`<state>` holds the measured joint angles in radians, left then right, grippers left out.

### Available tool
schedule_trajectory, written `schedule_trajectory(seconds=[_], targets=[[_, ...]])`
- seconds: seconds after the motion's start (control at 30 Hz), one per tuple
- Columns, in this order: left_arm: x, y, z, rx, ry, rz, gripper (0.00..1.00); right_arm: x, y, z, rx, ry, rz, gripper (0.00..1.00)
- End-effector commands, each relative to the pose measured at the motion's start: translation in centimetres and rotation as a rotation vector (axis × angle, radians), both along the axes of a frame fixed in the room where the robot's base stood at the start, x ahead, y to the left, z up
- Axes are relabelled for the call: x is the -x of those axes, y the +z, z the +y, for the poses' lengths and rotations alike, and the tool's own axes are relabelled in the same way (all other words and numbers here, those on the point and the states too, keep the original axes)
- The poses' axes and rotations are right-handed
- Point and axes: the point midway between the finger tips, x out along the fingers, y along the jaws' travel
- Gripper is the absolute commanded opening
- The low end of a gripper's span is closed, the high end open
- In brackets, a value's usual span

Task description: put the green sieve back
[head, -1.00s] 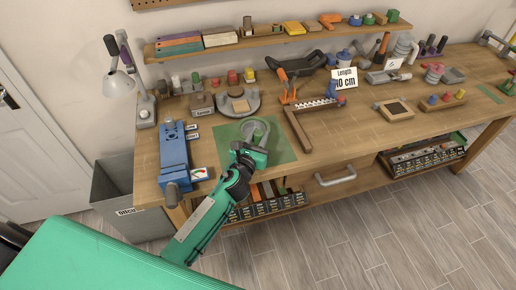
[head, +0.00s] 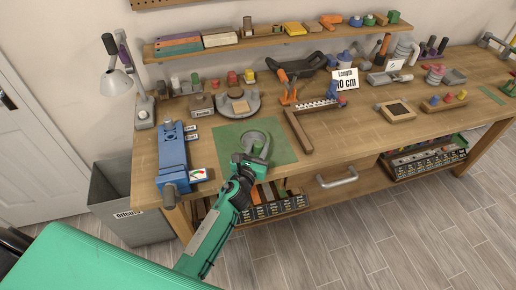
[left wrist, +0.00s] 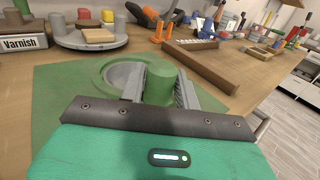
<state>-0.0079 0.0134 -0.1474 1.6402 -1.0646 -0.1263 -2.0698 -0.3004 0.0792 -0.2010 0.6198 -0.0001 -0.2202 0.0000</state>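The green sieve (head: 254,141) is a round ring with a grey mesh and a stout green handle, over the green mat (head: 284,152) on the bench. In the left wrist view its ring (left wrist: 105,66) lies beyond the fingers and its green handle (left wrist: 159,86) stands between them. My left gripper (head: 250,160) comes in from the front edge; its grey fingers (left wrist: 160,88) close on both sides of the handle. Whether the ring touches the mat I cannot tell. My right gripper is out of view.
A blue vise-like tool (head: 173,155) stands left of the mat. A grey round stand (head: 240,103) and a varnish block (head: 202,105) are behind it. A brown angled frame (head: 300,130) lies close on the right.

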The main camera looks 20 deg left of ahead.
Motion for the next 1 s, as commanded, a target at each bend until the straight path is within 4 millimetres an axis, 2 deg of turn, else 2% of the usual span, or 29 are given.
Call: schedule_trajectory(seconds=[0.03,0.07,0.47,0.57,1.0], targets=[[0.0,0.0,0.0,0.0,0.0,0.0,0.43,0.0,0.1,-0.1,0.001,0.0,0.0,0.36],[0.0,0.0,0.0,0.0,0.0,0.0,0.49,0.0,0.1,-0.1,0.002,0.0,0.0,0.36],[0.0,0.6,0.0,0.0,0.0,0.0,0.49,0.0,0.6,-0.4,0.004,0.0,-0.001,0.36],[1.3,0.2,0.1,-0.001,0.0,0.001,0.49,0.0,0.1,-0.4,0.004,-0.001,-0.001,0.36],[9.5,0.1,0.3,-0.001,-0.001,0.001,0.49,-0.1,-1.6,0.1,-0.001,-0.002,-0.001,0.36]])
